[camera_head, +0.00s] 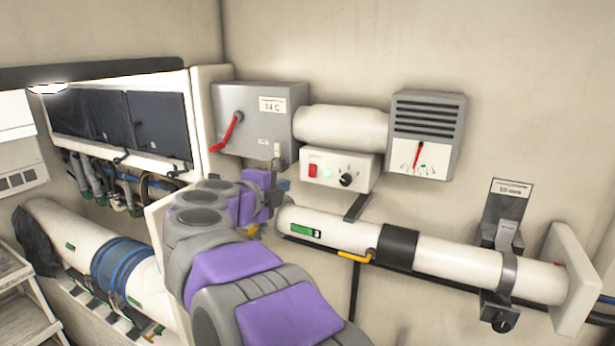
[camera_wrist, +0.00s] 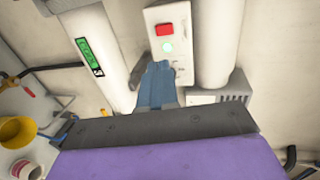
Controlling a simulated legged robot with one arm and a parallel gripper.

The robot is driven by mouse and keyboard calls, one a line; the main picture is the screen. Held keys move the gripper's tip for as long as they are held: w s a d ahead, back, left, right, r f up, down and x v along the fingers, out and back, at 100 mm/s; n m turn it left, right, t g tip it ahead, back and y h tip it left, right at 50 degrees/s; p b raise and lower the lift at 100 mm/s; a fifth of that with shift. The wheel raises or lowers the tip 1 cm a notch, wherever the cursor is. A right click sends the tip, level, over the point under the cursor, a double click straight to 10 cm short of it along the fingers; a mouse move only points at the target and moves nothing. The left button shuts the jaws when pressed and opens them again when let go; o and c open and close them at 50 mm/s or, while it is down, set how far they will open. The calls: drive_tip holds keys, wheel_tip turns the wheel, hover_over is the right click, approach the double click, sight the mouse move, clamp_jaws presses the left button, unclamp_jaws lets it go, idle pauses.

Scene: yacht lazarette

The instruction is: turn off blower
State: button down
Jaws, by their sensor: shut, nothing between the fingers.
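In the head view my gripper (camera_head: 283,185) is below and left of the box. The knob is hidden in the wrist view.
A grey box with a red lever (camera_head: 228,132) is left of the control box. A white cylinder (camera_head: 342,125) is above it, and a vented gauge unit (camera_head: 427,133) is to the right. A white pipe with a yellow handle (camera_head: 357,256) runs below.

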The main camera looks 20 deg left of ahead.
drive_tip(key=w, duration=0.1)
drive_tip(key=p, duration=0.2)
approach(311, 175)
drive_tip(key=x, duration=0.5)
drive_tip(key=shift+w+d, duration=0.1)
drive_tip(key=shift+w, duration=0.15)
drive_tip(key=shift+x, duration=0.75)
drive_tip(key=shift+f, duration=0.1)
